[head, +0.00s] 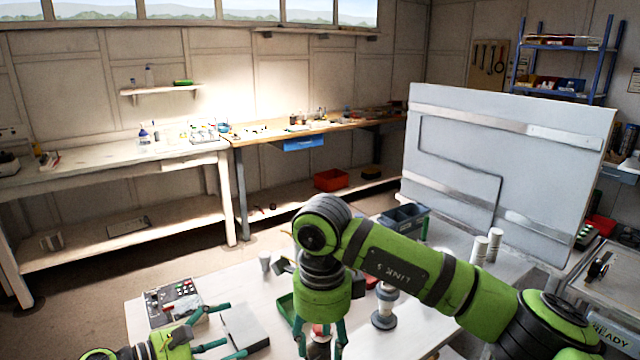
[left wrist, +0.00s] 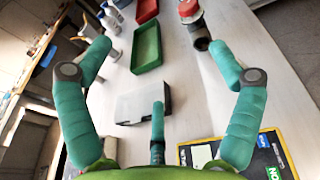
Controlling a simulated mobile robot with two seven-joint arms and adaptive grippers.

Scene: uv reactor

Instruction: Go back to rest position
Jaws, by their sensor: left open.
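My left gripper (head: 218,330) is at the lower left in the head view, over the table's near left part. In the left wrist view its teal fingers (left wrist: 155,85) are spread wide with nothing held. A grey box with a dark side (left wrist: 140,105) lies beneath them on the table; it also shows in the head view (head: 246,326). My right gripper (head: 320,338) points down at the bottom middle of the head view. Its fingers are apart, with a red and dark object between them in the picture. I cannot tell whether they touch it.
The white table (head: 140,318) carries a control panel (head: 175,300), a green tray (left wrist: 147,48), a red tray (left wrist: 146,10) and a grey spool-like part (head: 384,308). A large pale panel (head: 500,170) stands at the back right. Workbenches line the far wall.

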